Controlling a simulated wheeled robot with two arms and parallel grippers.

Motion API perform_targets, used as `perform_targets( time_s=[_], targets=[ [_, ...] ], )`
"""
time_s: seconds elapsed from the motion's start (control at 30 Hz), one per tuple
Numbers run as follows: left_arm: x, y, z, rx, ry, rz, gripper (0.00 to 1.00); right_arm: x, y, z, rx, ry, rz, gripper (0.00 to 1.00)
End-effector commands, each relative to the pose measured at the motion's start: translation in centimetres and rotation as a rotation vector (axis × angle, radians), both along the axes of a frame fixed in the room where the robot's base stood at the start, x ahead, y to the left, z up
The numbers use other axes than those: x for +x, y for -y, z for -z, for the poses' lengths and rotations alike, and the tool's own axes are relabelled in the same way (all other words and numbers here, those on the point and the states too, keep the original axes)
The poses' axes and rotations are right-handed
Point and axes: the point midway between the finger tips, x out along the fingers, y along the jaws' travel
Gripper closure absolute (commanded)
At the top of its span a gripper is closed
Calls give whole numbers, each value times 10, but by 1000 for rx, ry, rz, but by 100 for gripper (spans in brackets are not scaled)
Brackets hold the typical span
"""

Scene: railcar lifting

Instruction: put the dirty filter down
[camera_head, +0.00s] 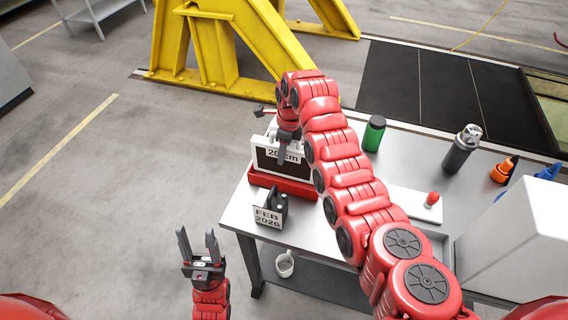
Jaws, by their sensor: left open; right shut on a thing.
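The dirty filter (264,156), a white-framed block with a dark face and a "20 cm" label, is upright at the left end of the table (235,212). It is at a red tray (298,190); I cannot tell whether it rests in the tray or hangs just above it. My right gripper (283,156) reaches down from above and is shut on the filter; its fingers cover part of it. My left gripper (196,238) is open and empty, left of the table over the floor, apart from the filter.
A "FEB 2026" sign (266,217) stands in front of the tray. A green bottle (374,134), a grey canister (459,153), an orange item (502,170) and a white box (515,235) are further right. A mug (284,265) sits below. A yellow stand (205,45) rises behind.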

Motion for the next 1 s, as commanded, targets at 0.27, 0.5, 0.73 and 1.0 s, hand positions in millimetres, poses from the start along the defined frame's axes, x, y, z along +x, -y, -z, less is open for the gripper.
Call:
perform_targets(
  time_s=[0.27, 0.5, 0.73, 1.0],
  targets=[
    [0, 0, -17, 0, 0, 0, 50, 1, 0, 29, -1, 2, -1, 100],
    [0, 0, -22, 0, 0, 0, 50, 1, 0, 52, 0, 3, -1, 100],
    [0, 0, -21, 0, 0, 0, 50, 1, 0, 53, 0, 4, -1, 100],
    [0, 0, -20, 0, 0, 0, 50, 1, 0, 55, 0, 3, -1, 34]
  ],
)
